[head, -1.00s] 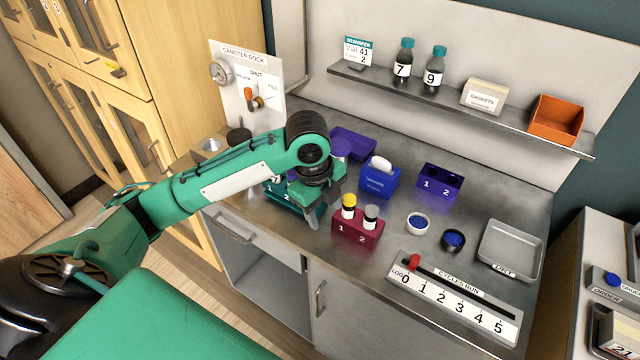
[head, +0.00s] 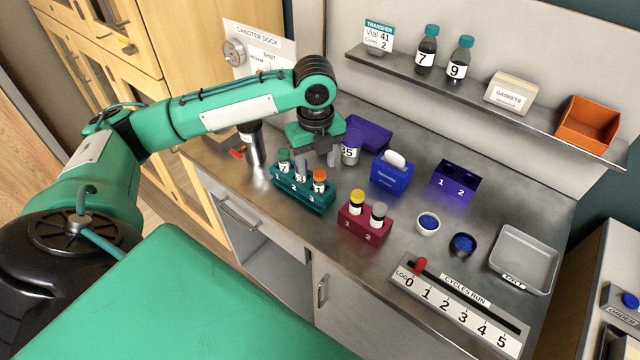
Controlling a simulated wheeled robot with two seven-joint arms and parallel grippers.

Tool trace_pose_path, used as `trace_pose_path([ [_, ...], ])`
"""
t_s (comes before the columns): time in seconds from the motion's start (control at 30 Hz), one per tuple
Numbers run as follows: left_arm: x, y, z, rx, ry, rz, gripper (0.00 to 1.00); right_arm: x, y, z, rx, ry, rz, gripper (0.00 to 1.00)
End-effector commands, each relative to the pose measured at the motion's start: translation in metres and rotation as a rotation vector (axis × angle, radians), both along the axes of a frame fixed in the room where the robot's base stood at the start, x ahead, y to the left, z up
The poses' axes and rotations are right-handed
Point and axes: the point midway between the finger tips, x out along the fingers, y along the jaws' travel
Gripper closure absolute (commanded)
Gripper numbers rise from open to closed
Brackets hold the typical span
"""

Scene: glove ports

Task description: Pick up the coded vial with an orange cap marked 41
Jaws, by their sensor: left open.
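A vial with an orange cap (head: 320,176) stands at the right end of the teal rack (head: 288,197), by the 3 mark. Its own number is too small to read. A green-capped vial (head: 284,159) marked 7 stands at the rack's left end. Something at the middle slot is partly covered by my left gripper. My left gripper (head: 316,160) points down, open and empty, above and behind the rack, close to the orange cap in the picture. The transfer card (head: 379,37) on the shelf reads Vial 41, with a 2 below. My right gripper is out of view.
A dark canister (head: 253,145) stands to the left. A maroon rack (head: 362,228) with yellow- and grey-capped vials and a blue box (head: 389,176) stand to the right.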

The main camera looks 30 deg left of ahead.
Motion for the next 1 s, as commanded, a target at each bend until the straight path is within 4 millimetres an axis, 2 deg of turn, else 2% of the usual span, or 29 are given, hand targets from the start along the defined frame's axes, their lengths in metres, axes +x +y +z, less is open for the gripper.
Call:
trace_pose_path([
  [0.23, 0.001, -0.002, -0.018, -0.001, 0.002, 0.000, 0.47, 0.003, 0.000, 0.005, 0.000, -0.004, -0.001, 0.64],
  [0.5, 0.005, -0.005, -0.056, 0.000, 0.000, 0.000, 0.47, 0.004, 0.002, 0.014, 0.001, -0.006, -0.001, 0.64],
  [0.8, 0.005, -0.005, -0.062, 0.000, -0.002, 0.000, 0.47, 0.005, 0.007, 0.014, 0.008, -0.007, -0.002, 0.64],
  [0.87, 0.005, -0.005, -0.062, 0.000, -0.002, 0.000, 0.57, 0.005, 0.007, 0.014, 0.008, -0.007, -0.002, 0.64],
  [1.0, 0.005, -0.005, -0.062, 0.000, -0.002, 0.000, 0.85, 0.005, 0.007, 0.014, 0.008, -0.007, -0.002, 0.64],
])
